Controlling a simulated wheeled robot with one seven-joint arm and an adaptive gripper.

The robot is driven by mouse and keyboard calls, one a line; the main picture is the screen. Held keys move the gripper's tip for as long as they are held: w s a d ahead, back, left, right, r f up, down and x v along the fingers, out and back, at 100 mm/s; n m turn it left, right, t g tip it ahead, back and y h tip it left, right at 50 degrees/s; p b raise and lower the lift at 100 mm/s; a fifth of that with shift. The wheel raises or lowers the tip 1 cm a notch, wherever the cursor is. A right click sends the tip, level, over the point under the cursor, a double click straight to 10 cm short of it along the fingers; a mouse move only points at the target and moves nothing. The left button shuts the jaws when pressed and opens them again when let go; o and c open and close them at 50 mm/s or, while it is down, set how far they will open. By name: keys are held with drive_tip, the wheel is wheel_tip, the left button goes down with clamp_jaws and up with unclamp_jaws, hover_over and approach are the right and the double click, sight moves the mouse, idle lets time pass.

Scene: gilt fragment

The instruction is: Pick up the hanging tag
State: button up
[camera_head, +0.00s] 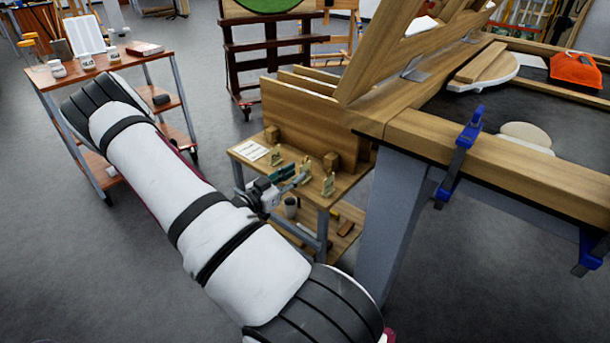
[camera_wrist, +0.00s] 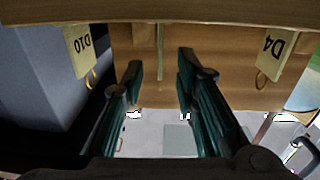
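Several small cream hanging tags stand at the wooden side table's edge. In the wrist view, one tag marked D10 (camera_wrist: 79,50) hangs at the left and one marked D4 (camera_wrist: 272,52) at the right, each with a yellow loop. A thin pale upright strip (camera_wrist: 160,52) shows between my fingers, possibly a tag seen edge-on; I cannot tell. In the head view, tags show at the back (camera_head: 276,155) and front (camera_head: 328,186). My gripper (camera_wrist: 161,70) is open, its dark green fingers apart with nothing gripped. In the head view my gripper (camera_head: 298,180) is beside the middle tag (camera_head: 305,168).
The side table (camera_head: 345,182) also bears wooden blocks (camera_head: 331,162) and a white card (camera_head: 250,151). A mug (camera_head: 291,206) stands on its lower shelf. A large workbench (camera_head: 500,170) with blue clamps (camera_head: 460,155) is close on the right.

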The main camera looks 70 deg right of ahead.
sight(304, 165)
drive_tip(key=shift+b+x, duration=0.55)
drive_tip(key=shift+x, duration=1.85)
drive_tip(key=shift+r, duration=0.15)
clamp_jaws()
